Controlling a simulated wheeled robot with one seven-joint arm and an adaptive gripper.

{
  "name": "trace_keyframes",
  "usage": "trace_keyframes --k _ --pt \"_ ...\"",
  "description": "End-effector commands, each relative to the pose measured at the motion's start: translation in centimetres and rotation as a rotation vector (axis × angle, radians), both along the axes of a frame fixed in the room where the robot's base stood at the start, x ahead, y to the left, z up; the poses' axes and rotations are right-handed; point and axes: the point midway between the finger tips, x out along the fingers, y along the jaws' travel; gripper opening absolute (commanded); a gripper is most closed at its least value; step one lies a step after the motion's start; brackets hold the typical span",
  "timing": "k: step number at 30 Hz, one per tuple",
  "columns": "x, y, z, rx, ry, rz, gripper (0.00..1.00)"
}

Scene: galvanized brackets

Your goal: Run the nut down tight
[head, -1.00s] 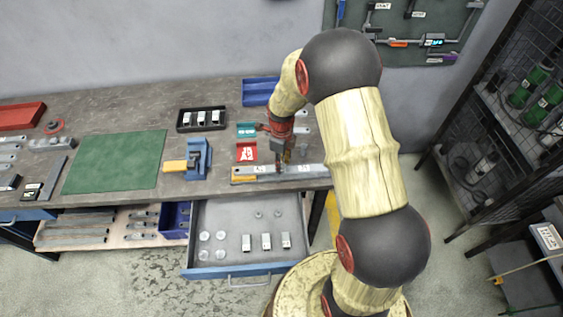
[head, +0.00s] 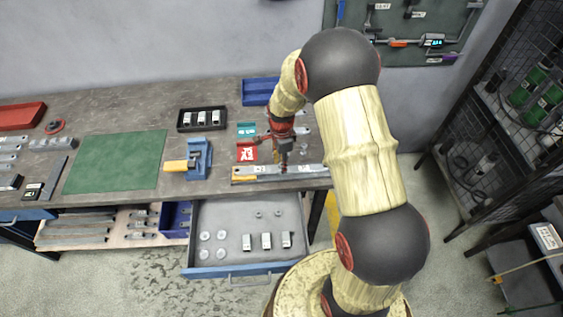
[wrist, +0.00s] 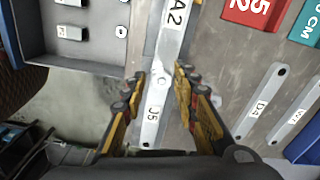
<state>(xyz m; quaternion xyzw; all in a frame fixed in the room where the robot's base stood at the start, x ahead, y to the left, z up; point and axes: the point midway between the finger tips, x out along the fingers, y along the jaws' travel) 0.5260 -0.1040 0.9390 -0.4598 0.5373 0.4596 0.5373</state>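My gripper (head: 284,168) is over the light metal strip at the front edge of the bench. In the wrist view its two yellow-and-black fingers (wrist: 160,76) stand apart, one on each side of the strip. The metal strip (wrist: 151,122) carries the labels A2 and J5 and has a hole near its lower end. A small shiny grey spot, possibly the nut (wrist: 161,76), shows on the strip between the fingertips. It is too small to tell its shape or whether the fingers touch it. In the head view my gripper hides this spot.
An open drawer (head: 205,270) with washers and small brackets sticks out below the bench. A blue-and-yellow fixture (head: 198,160), a green mat (head: 115,163) and a black tray (head: 226,113) lie to the left. A red label card (wrist: 252,8) and labelled strips (wrist: 262,102) lie beside the strip.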

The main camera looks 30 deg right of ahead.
Motion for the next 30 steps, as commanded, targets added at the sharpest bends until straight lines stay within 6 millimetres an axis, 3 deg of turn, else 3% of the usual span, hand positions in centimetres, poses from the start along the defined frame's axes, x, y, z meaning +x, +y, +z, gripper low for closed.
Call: trace_keyframes --k 30 --pt "-0.01 0.0 0.01 0.0 0.0 0.716 0.3"
